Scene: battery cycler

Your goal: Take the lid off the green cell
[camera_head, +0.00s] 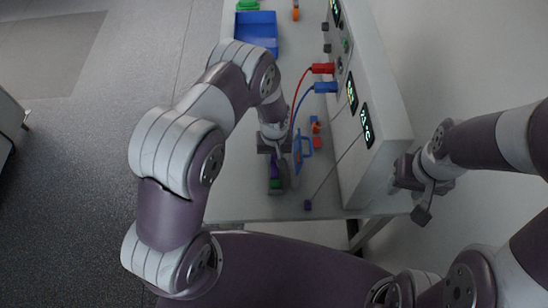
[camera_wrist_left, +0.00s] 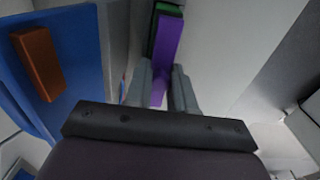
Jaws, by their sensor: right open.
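A green cell (camera_head: 275,184) stands near the front of the light table, below my left gripper (camera_head: 275,160). A purple piece, probably its lid, (camera_head: 274,171) lies against the cell. In the left wrist view the purple strip (camera_wrist_left: 169,45) runs down between the two grey fingers of my left gripper (camera_wrist_left: 164,75), with the green cell (camera_wrist_left: 153,40) beside and behind it. I cannot tell whether both fingers press on the strip. The gripper and arm partly hide the cell in the head view. My right gripper (camera_head: 412,192) is open and empty, right of the instrument box.
The instrument box (camera_head: 385,125) with displays stands along the table's right side. Red (camera_head: 322,68) and blue (camera_head: 325,87) plugs trail leads near my left gripper. A blue handled piece (camera_head: 302,147) stands close right. A blue bin (camera_head: 257,30) sits behind.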

